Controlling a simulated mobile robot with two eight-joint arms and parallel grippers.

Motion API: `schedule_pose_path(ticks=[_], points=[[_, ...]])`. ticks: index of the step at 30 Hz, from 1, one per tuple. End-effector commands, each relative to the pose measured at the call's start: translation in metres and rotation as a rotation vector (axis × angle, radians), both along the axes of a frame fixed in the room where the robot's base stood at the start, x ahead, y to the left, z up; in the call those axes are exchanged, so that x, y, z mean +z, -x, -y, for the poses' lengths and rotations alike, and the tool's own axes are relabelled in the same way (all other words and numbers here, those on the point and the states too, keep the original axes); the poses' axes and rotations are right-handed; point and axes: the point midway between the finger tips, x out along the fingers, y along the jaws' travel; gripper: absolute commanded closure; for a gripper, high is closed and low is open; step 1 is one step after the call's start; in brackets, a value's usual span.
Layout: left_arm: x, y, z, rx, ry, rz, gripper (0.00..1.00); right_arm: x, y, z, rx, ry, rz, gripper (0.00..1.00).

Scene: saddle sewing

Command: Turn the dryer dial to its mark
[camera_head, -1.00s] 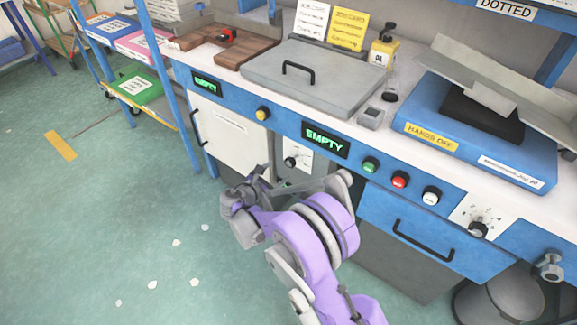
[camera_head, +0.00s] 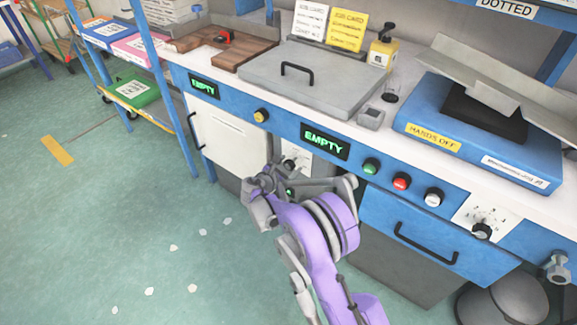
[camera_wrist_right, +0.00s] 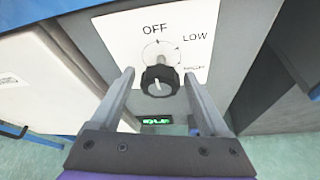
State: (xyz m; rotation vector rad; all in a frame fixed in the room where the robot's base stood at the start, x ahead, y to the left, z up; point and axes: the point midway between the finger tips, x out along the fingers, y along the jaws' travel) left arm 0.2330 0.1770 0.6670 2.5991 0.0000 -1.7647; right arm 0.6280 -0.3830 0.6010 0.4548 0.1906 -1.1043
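The dial (camera_wrist_right: 160,80) is a black knob on a white plate (camera_wrist_right: 198,18) marked OFF and LOW, with a third label too blurred to read. In the head view the plate (camera_head: 298,153) sits below the left end of the middle EMPTY display, and the knob is partly covered by my gripper. My right gripper (camera_wrist_right: 158,77) is open, with one finger on each side of the knob. I cannot tell whether the fingers touch it. A short pale line shows on the knob's face; its exact setting is hard to read. My left gripper is not in view.
A small green-lit display (camera_wrist_right: 157,121) is below the dial. Green (camera_head: 371,166), red (camera_head: 401,181) and white (camera_head: 433,196) buttons line the blue front panel to the right. Another dial (camera_head: 482,230) is further right. A white cabinet door (camera_head: 228,140) is at left.

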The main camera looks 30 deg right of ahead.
Motion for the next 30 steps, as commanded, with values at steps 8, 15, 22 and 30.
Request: schedule_pose_path(ticks=[8,15,22,30], points=[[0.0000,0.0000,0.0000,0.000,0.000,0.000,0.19,0.0001,0.0001,-0.0002,0.000,0.000,0.000,0.74],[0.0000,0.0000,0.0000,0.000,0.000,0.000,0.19,0.0000,0.0002,-0.0003,0.000,0.000,0.001,1.00],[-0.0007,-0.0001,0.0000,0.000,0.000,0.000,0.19,-0.0003,0.0002,-0.0003,0.001,-0.017,0.039,1.00],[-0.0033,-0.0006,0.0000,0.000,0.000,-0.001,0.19,-0.0011,0.0008,0.0000,0.001,-0.080,0.192,1.00]])
